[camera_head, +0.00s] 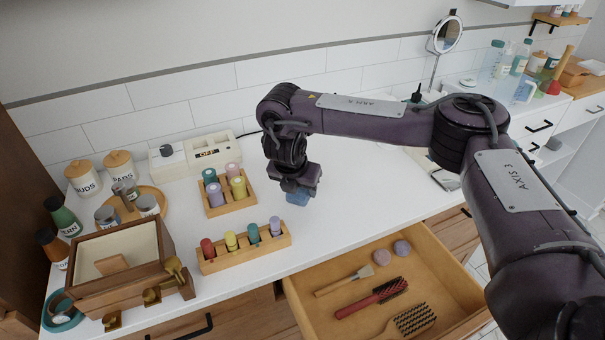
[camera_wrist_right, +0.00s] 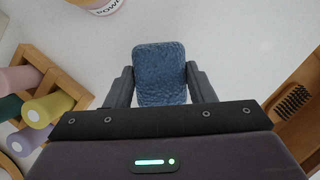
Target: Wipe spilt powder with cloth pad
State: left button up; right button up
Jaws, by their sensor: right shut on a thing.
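My right gripper (camera_head: 298,190) points down over the white counter and is shut on a blue cloth pad (camera_head: 298,199). In the right wrist view the pad (camera_wrist_right: 160,70) sits between the two fingers of the gripper (camera_wrist_right: 160,88), its textured face showing. The pad is at or just above the counter top; I cannot tell if it touches. Spilt powder cannot be made out against the pale counter (camera_head: 345,205). My left gripper is not in view.
Two wooden racks of coloured rollers (camera_head: 245,249) stand left of the pad. An open drawer (camera_head: 432,262) with brushes juts out in front. A wooden box (camera_head: 120,264) and jars stand at the far left. A jar (camera_wrist_right: 98,5) is partly visible in the wrist view.

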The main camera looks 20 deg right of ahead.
notch_tip(320, 180, up, 2)
jog(key=shift+r+p, duration=0.1)
jog(key=shift+p, duration=0.6)
jog(key=shift+r+p, duration=1.15)
jog(key=shift+r, duration=0.05)
